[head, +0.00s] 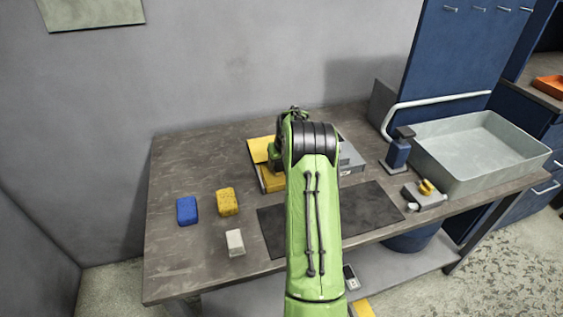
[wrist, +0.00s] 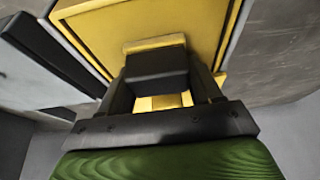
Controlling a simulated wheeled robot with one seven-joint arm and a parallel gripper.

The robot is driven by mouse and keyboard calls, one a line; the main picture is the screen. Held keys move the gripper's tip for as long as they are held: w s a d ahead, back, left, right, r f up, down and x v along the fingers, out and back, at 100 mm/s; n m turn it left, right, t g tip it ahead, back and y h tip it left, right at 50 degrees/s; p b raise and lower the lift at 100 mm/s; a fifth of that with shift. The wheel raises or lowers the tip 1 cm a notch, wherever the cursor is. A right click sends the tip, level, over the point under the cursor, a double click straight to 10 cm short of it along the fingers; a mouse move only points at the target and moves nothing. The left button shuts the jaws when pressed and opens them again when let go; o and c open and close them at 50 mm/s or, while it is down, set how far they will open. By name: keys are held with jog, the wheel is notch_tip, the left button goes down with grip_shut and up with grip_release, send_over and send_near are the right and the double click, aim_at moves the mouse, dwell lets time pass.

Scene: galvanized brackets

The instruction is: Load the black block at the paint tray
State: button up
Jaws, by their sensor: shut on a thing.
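My gripper (wrist: 158,78) is shut on a black block (wrist: 157,66), which sits between its two dark fingers in the wrist view. Yellow pieces show just beyond and below the block; I cannot tell whether it touches them. A flat yellow thing with a raised edge, perhaps the paint tray (wrist: 198,22), lies behind the block. In the head view the yellow thing (head: 259,152) is at the back middle of the table, partly covered by my green arm. The arm hides the block and the fingertips there.
On the table (head: 180,265) are a blue sponge (head: 187,211), a yellow sponge (head: 228,201), a white block (head: 235,242) and a dark mat (head: 365,212). A grey box (head: 350,157) stands right of my arm. A dark-blue bottle (head: 398,152) and a large grey basin (head: 480,150) stand farther right.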

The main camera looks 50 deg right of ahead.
jog(key=shift+f, duration=0.1)
dwell(0.3)
notch_tip(320, 180, up, 7)
jog(key=p, duration=0.5)
dwell(0.8)
